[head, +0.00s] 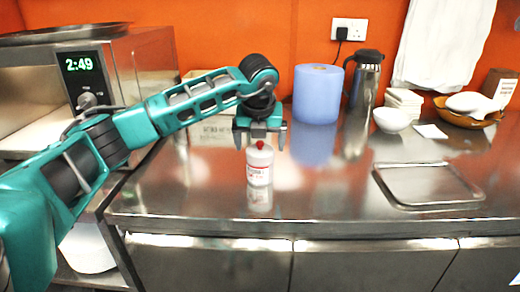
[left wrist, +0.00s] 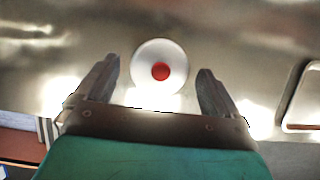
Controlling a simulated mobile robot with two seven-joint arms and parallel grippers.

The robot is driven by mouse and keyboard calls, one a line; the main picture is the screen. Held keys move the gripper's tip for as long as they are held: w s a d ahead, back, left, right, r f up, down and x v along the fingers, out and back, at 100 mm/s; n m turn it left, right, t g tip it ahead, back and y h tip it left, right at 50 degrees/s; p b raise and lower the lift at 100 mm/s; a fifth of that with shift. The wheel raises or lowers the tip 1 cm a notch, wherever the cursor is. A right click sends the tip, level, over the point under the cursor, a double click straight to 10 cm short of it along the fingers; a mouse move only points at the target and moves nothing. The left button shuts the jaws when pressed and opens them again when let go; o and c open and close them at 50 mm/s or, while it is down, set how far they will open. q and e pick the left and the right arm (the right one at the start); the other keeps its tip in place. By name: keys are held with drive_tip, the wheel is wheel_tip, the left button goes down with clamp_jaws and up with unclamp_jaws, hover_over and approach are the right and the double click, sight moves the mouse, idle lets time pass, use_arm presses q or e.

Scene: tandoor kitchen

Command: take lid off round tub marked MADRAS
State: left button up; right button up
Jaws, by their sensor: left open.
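A small white round tub (head: 260,172) with red print stands upright on the steel counter; the print is too small to read surely. Its white lid (left wrist: 147,56) is on, with a red knob (head: 260,144) on top. My left gripper (head: 260,138) is open and points down over the tub, a finger on each side of the knob in the head view. In the left wrist view the tub lies between and just beyond the two open fingertips, and nothing is held. My right gripper is in neither view.
The steel counter (head: 330,205) is clear around the tub. A steel tray (head: 428,203) lies to the right. Behind stand a blue paper roll (head: 317,93), a steel jug (head: 366,80), a white bowl (head: 391,119) and a cardboard box (head: 212,130). An oven (head: 125,70) is at left.

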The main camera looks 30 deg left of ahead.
use_arm(q)
drive_tip(key=shift+c, duration=0.3)
drive_tip(key=c, duration=1.1)
